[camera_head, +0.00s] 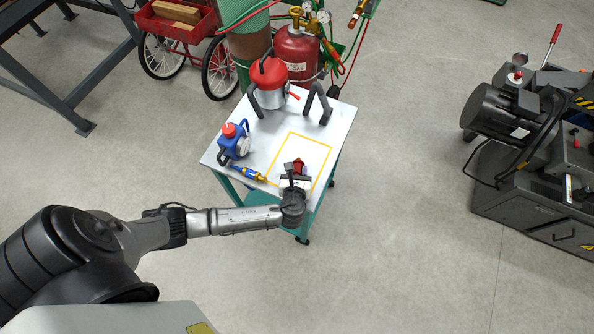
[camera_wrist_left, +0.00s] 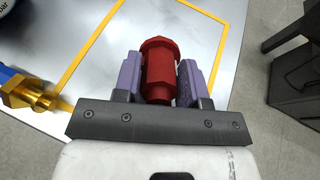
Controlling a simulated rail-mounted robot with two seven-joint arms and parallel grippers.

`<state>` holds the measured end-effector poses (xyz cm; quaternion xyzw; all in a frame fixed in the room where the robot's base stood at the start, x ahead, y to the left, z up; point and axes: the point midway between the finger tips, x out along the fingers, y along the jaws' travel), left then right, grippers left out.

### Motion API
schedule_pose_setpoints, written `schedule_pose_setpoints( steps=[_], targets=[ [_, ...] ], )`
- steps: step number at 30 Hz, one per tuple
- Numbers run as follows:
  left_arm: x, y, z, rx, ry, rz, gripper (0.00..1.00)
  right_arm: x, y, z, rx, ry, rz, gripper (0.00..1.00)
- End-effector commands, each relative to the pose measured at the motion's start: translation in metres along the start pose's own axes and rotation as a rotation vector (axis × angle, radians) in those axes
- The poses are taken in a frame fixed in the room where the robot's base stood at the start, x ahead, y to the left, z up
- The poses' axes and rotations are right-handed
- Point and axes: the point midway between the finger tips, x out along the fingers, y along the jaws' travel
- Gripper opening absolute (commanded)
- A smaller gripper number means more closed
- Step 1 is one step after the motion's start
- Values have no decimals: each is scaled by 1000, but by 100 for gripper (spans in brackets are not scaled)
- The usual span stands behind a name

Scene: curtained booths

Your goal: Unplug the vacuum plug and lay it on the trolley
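A red plug-like part (camera_head: 299,166), which I take as the vacuum plug, is at the front right of the white trolley top (camera_head: 338,118), over or on the yellow-outlined area. In the left wrist view the red plug (camera_wrist_left: 160,70) has a hexagonal end and sits between two purple finger pads, which appear to touch both its sides. My left gripper (camera_head: 296,177) is shut on it. I cannot tell whether the plug touches the trolley surface. My right gripper is out of view.
On the trolley stand a red-topped canister (camera_head: 270,88), a dark handle-like frame (camera_head: 318,104), a blue bottle-like unit with a red cap (camera_head: 234,141) and a blue-and-brass tool (camera_head: 247,173). The yellow-outlined area is mostly clear. A machine (camera_head: 545,150) stands at right.

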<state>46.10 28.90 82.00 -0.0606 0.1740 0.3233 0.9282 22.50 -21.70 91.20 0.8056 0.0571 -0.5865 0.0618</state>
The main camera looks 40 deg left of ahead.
Motion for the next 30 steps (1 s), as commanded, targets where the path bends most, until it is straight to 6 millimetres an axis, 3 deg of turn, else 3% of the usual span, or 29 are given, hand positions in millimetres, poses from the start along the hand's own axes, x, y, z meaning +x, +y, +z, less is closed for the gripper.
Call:
schedule_pose_setpoints(
  steps=[8, 17, 23, 30],
  targets=[
    [0, 0, 0, 0, 0, 0, 65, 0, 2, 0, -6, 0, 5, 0],
    [-3, 0, 0, 0, 1, -1, 65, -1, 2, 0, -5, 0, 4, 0],
    [-30, 0, 1, -1, 3, -3, 65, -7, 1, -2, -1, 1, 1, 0],
    [-78, 0, 1, -1, 3, -2, 65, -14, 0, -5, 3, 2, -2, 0]
  ],
)
